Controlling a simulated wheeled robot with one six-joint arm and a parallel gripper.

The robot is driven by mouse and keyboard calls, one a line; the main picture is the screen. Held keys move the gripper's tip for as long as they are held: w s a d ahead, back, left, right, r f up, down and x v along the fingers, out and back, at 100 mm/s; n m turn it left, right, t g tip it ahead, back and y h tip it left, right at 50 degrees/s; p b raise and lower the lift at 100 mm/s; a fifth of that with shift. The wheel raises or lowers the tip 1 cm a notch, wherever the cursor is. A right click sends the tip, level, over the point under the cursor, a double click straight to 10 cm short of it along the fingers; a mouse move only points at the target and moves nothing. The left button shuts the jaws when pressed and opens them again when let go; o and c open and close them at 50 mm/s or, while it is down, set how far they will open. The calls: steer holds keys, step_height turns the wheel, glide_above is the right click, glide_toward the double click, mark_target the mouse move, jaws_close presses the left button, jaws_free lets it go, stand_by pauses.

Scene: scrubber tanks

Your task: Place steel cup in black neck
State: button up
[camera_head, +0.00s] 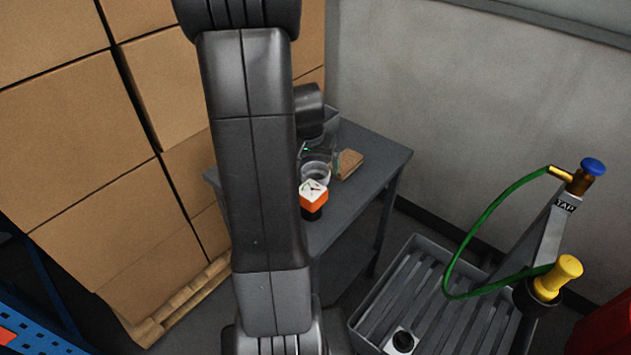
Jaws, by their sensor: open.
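A round grey metal cup-like thing, likely the steel cup (316,171), stands on the grey table, partly hidden by my arm. My gripper (319,152) is partly visible behind my arm, just above and around the far side of the cup; it looks open, and contact cannot be told. A black collar (538,298) surrounds the base of a yellow handle at right. I cannot tell which of these is the black neck.
A green hose (462,245) loops from a tap over the slatted tray (360,318). Stacked cartons (80,130) stand at left.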

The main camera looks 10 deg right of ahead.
mark_target(316, 171)
steer(key=shift+w+p+x, duration=0.2)
steer(key=shift+p+x, duration=0.35)
steer(key=shift+x, duration=2.25)
steer(key=shift+r, duration=0.1)
steer(key=c, duration=1.1)
steer(key=shift+c, duration=0.2)
